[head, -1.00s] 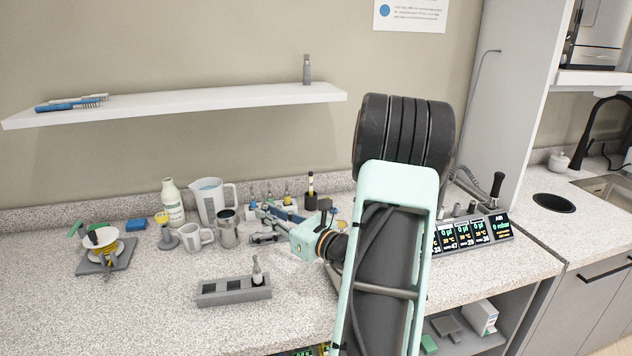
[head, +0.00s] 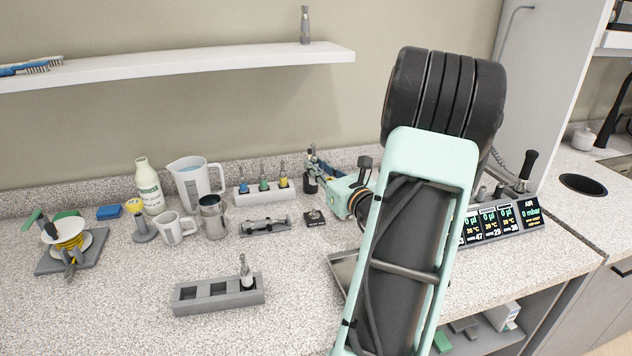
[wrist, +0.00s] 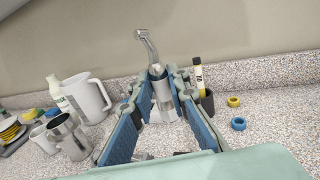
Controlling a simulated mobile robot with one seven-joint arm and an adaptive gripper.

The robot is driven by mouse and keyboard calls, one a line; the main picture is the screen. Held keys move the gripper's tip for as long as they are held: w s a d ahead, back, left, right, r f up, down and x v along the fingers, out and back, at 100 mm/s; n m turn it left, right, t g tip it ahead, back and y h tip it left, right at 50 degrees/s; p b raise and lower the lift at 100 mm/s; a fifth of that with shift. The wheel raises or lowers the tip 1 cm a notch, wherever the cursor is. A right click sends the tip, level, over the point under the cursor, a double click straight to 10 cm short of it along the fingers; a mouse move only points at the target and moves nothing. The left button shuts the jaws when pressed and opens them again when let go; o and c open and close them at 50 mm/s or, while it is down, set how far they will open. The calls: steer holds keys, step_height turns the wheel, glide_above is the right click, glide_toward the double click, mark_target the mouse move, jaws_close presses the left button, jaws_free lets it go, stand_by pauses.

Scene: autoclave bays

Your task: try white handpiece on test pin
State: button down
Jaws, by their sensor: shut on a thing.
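My gripper (head: 322,168) is at the back of the counter, right of a white rack. In the wrist view my gripper (wrist: 160,108) is shut on a pale handpiece (wrist: 160,88), which stands roughly upright with its bent silver head (wrist: 145,42) above the fingers. It has the look of the white handpiece; its lower end is hidden by the fingers. A small dark base with a short metal stub (head: 315,217), perhaps the test pin, sits below and in front of my gripper. Its label is too small to read.
The white rack (head: 262,194) holds items with blue, green and yellow bands. A metal fixture (head: 263,227) lies before it. A grey tray (head: 215,302) holds another handpiece (head: 246,275). Mugs and a jug (head: 197,183) stand left. A black cup (wrist: 207,101) is near the gripper.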

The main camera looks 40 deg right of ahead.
steer(key=shift+f+b, duration=0.35)
steer(key=shift+f, duration=0.4)
step_height(320, 180, down, 6)
steer(key=b, duration=0.5)
steer(key=shift+b, duration=0.35)
steer(key=shift+b, duration=0.45)
stand_by(1.8)
steer(key=shift+f+b, duration=0.85)
steer(key=shift+f, duration=0.15)
stand_by(1.1)
steer(key=shift+r, duration=0.25)
steer(key=shift+r+p, duration=0.3)
steer(key=shift+r, duration=0.1)
stand_by(1.1)
